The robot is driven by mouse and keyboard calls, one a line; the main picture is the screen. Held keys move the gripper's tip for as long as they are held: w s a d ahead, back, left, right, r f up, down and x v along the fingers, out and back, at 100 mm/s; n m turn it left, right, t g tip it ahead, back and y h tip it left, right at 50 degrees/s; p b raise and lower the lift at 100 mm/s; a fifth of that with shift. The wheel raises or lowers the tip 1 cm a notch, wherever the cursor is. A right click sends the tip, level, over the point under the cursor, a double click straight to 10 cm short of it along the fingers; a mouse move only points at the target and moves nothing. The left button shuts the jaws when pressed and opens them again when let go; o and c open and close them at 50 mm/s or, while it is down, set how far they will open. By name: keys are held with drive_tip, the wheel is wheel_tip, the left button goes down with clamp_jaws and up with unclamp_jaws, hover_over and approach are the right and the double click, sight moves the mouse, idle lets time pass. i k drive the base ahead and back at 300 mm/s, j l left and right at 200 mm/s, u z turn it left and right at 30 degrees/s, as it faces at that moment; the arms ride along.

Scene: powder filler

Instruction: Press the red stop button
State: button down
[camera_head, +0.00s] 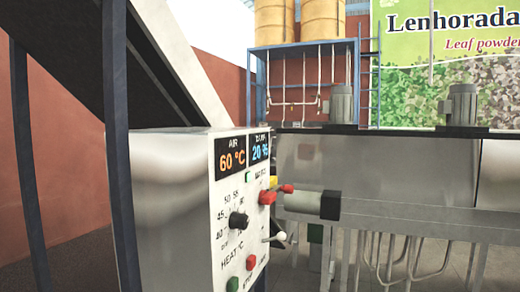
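A white control panel (222,214) faces me at a slant in the lower middle of the head view. Near its bottom edge is a round red button (251,262), with a green button (232,284) to its lower left. The small lettering under the red button is hard to read. A larger red knob or button (267,197) sticks out at the panel's upper right side. A smaller red piece (286,188) shows just beyond it. My gripper is not in view, and nothing is seen touching the panel's buttons.
The panel has a black dial (238,221), a white-tipped lever (280,237) and lit displays (230,153). A dark post (118,150) stands at the left front. A grey cylinder with a black end (312,204) and a long steel machine (400,165) lie to the right.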

sight(251, 261)
drive_tip(key=i+l, duration=0.15)
drive_tip(key=i, duration=0.15)
drive_tip(key=i+l, duration=0.15)
drive_tip(key=i, duration=0.15)
drive_tip(key=u, duration=1.6)
